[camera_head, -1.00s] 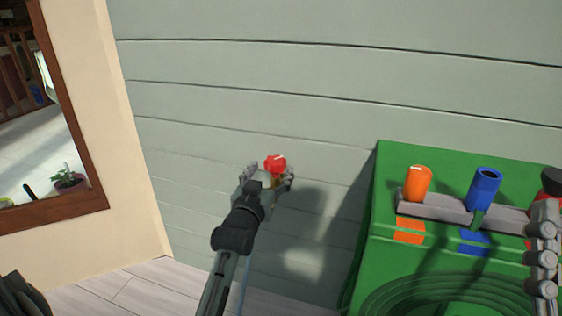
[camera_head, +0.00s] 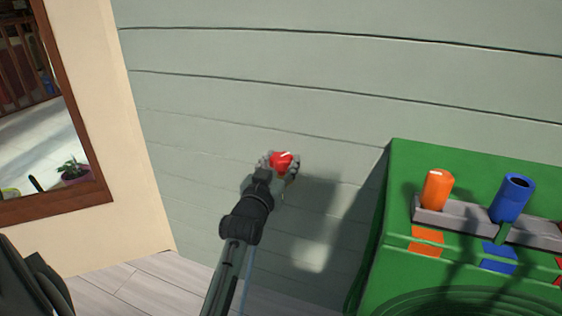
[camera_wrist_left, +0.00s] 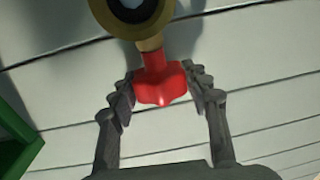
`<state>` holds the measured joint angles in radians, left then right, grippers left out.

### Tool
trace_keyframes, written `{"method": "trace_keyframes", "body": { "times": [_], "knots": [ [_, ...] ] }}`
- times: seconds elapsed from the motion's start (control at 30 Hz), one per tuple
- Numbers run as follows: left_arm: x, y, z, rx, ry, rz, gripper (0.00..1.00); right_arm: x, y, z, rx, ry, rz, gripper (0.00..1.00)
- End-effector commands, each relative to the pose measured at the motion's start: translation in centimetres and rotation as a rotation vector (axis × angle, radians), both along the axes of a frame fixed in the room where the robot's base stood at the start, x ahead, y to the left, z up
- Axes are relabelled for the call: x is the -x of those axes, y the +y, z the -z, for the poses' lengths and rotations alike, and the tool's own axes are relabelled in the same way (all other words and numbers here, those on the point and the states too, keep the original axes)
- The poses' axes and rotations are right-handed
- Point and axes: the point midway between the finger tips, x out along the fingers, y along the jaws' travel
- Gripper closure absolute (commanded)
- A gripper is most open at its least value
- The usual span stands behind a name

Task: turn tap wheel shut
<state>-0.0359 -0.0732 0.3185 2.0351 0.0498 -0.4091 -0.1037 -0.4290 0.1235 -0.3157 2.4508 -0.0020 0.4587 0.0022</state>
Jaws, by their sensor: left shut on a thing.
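The red tap wheel (camera_head: 281,160) is on a brass tap at the grey-green plank wall. In the left wrist view the red wheel (camera_wrist_left: 160,84) sits on its brass stem, below the round brass body (camera_wrist_left: 135,14). My left gripper (camera_head: 279,163) is at the wheel, with one finger on each side of it. It also shows in the left wrist view (camera_wrist_left: 162,88), shut on the wheel. The arm hides most of the tap in the head view. My right gripper is not in view.
A green cabinet (camera_head: 391,254) stands to the right, with a grey rack (camera_head: 459,219) holding an orange cylinder (camera_head: 437,190) and a blue cylinder (camera_head: 512,199). A wood-framed opening (camera_head: 62,207) is at the left. The wall around the tap is clear.

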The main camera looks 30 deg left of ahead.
Motion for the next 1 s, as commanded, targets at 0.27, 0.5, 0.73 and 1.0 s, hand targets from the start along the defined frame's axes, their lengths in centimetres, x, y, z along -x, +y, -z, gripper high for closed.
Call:
{"method": "trace_keyframes", "body": {
  "times": [0.27, 0.5, 0.73, 1.0],
  "knots": [
    [0.0, 0.1, 0.0, -0.003, 0.000, 0.006, 0.82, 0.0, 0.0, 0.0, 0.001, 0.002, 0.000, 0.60],
    [0.0, 0.1, -0.1, -0.009, 0.003, 0.068, 0.82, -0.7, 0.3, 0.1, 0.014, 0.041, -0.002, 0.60],
    [0.0, 0.3, -0.1, -0.013, 0.005, 0.196, 0.82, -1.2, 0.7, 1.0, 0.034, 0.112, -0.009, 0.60],
    [0.0, 0.3, 0.2, -0.012, 0.006, 0.369, 0.82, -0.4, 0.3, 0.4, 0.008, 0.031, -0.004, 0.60]
  ]
}}
